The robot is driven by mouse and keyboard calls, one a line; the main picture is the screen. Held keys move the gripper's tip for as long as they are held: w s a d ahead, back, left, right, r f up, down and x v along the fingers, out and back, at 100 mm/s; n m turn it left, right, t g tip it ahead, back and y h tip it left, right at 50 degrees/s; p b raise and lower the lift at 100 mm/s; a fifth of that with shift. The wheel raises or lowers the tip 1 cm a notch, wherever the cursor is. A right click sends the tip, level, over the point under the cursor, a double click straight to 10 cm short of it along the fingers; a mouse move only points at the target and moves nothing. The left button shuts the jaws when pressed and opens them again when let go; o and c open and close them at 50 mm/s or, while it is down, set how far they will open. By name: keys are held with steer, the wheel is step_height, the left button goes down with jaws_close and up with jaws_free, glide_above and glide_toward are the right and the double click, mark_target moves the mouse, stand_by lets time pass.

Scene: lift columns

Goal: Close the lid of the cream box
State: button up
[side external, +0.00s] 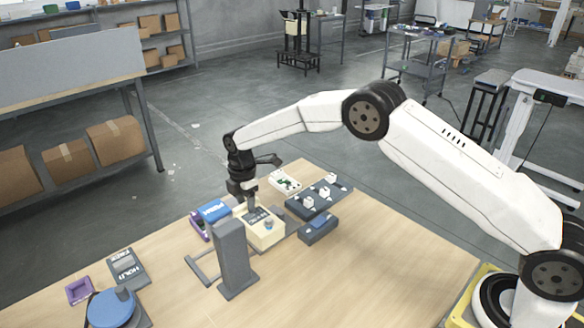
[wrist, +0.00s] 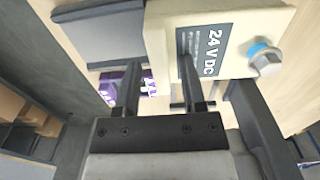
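The cream box (side external: 266,238) stands on the wooden table, left of my arm's base. Its cream face with a dark label (side external: 257,216) and a small bluish knob shows in the side view. In the wrist view a cream panel (wrist: 242,18) carries a "24 V DC" label and a silver-blue knob (wrist: 264,61). My gripper (side external: 250,208) points down at the box's far left edge. In the wrist view its two fingers (wrist: 158,70) are apart, with one in front of the label. I cannot tell whether they touch the box or how far the lid is open.
A grey upright stand (side external: 232,258) rises close in front of the box. A purple tray with a blue item (side external: 214,211) lies to its left. A dark rack with white parts (side external: 320,200) is at right. The front right of the table is clear.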

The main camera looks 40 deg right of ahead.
steer(key=shift+r, duration=0.1)
stand_by(0.3)
steer(key=shift+r, duration=2.9)
steer(key=shift+s, duration=0.1)
steer(key=shift+s+d+r+m, duration=0.4)
steer(key=shift+s+d+m, duration=0.1)
steer(key=shift+m, duration=0.1)
steer(key=s+d+m+t, duration=0.1)
steer(key=s+m, duration=0.4)
steer(key=s, duration=0.5)
steer(key=s+d+r+m, duration=0.1)
steer(key=s+d+m, duration=0.3)
steer(key=s, duration=0.6)
steer(key=s+d+m+t, duration=0.1)
steer(key=s+d+m, duration=0.2)
steer(key=s+m, duration=0.4)
steer(key=shift+s+d+r+m+t, duration=0.3)
steer(key=shift+s+r+m, duration=0.1)
steer(key=shift+s, duration=1.1)
